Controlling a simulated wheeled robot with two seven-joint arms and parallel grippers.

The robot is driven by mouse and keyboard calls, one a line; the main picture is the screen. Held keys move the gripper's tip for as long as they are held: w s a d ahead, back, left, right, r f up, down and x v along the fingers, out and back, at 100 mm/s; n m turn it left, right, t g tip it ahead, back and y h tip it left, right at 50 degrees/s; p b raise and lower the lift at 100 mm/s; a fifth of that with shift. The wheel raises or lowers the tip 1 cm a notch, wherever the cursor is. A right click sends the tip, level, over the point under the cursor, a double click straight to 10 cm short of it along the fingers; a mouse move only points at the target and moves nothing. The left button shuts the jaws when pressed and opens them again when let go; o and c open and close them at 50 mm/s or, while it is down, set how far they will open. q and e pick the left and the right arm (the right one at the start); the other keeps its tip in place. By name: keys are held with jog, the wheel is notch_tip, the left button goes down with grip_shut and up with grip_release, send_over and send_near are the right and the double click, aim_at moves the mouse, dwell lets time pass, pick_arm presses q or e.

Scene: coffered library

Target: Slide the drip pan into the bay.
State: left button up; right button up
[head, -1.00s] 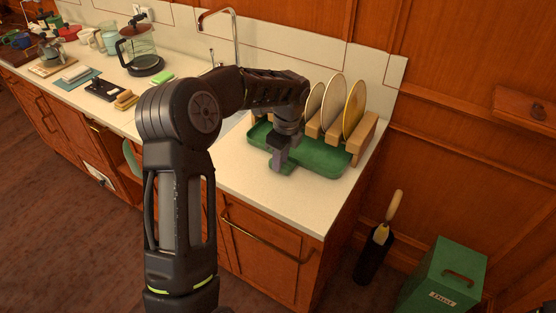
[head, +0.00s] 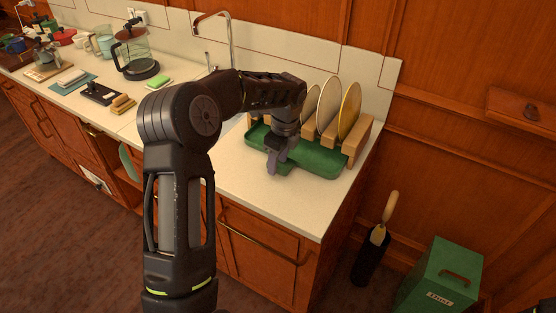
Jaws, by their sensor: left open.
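The drip pan (head: 318,160) is a shallow green tray on the pale counter, near its right end. Its back part lies at the wooden plate rack (head: 356,143), whose bay is mostly hidden by the plates, pan and my arm. My left gripper (head: 274,168) points down at the pan's front edge, with its jaws open. The gripper covers the middle of that edge, and I cannot tell whether it touches the pan. My right gripper is not in view.
Several plates (head: 350,110) stand upright in the rack, close behind my left wrist. A tap (head: 232,42) rises to the left. A green bin (head: 440,275) and a dark holder (head: 371,258) stand on the floor at right. The counter's front right is clear.

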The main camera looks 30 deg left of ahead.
pick_arm(q)
jog(key=shift+r, duration=0.4)
jog(key=r, duration=0.4)
jog(key=d+r+b, duration=0.1)
jog(key=r, duration=0.2)
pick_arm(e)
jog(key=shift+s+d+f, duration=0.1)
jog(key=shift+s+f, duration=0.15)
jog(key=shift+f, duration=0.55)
